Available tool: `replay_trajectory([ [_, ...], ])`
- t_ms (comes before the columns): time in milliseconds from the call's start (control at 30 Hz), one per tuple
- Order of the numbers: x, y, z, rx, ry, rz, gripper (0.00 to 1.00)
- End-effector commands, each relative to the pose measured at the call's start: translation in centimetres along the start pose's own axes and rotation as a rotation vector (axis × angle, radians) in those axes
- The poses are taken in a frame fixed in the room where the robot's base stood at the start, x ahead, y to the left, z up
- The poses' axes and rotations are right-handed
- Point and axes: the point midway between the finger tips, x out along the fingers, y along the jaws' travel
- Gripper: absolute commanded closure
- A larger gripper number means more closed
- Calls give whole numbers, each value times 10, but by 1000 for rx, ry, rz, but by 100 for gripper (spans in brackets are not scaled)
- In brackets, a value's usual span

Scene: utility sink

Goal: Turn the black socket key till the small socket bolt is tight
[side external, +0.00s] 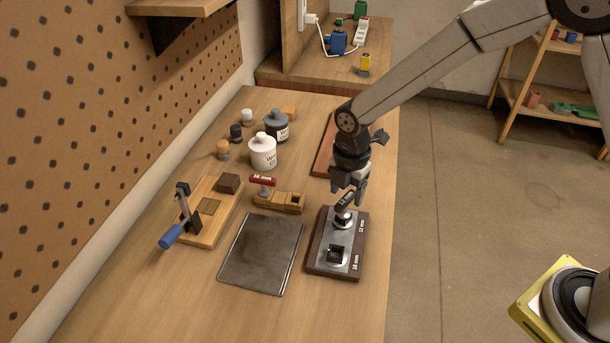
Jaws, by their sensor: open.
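The black socket key (346,200) stands at the far end of the dark wooden block with a metal plate (351,240), at the place marked 12 mm. The small socket bolt is hidden under the key. My gripper (349,189) is open and points down just above the key, its fingers near the key's top. Whether the fingers reach around the handle or touch it cannot be told from this view.
A red 18 mm key (262,183) stands in a wooden holder (280,202) to the left. The near bench is clear.

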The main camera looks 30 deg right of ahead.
Motion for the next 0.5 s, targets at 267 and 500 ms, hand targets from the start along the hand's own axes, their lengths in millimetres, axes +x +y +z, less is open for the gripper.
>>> replay_trajectory([
  [267, 31, 0, 0, 1, 0, -1, 32],
  [500, 42, 0, 0, 1, 0, 1, 32],
])
